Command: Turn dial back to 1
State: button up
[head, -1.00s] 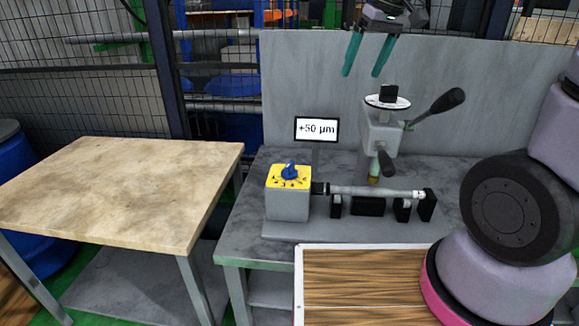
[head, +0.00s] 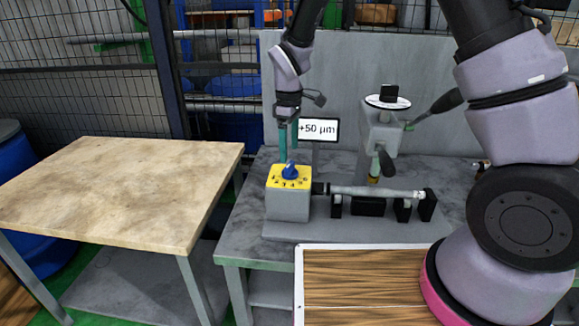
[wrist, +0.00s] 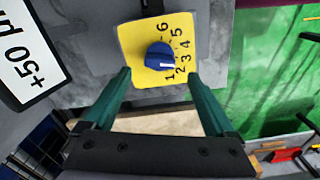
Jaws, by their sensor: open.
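The blue dial knob (head: 291,171) sits on the yellow top plate (head: 275,182) of a grey box. In the wrist view the knob (wrist: 160,55) shows among the numbers 1 to 6. A pale mark on it faces the lower-right numbers; I cannot tell which one exactly. My gripper (head: 288,155) points down just above the dial, with its teal fingers apart. In the wrist view my gripper (wrist: 159,75) is open and empty, with the knob ahead, between the lines of the fingers. No contact shows.
A sign reading +50 µm (head: 319,130) stands close behind and right of my gripper. A horizontal shaft (head: 375,191) extends right of the box. A lever device (head: 380,135) stands behind it. A wooden table (head: 110,185) at left is clear.

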aim_at(290, 163)
notch_tip(290, 163, down, 6)
jog(key=shift+f, duration=0.25)
jog(key=c, duration=1.3)
jog(key=shift+m, duration=0.3)
jog(key=m, duration=0.5)
jog(key=shift+m, duration=0.3)
jog(key=m, duration=0.5)
jog(key=shift+m, duration=0.3)
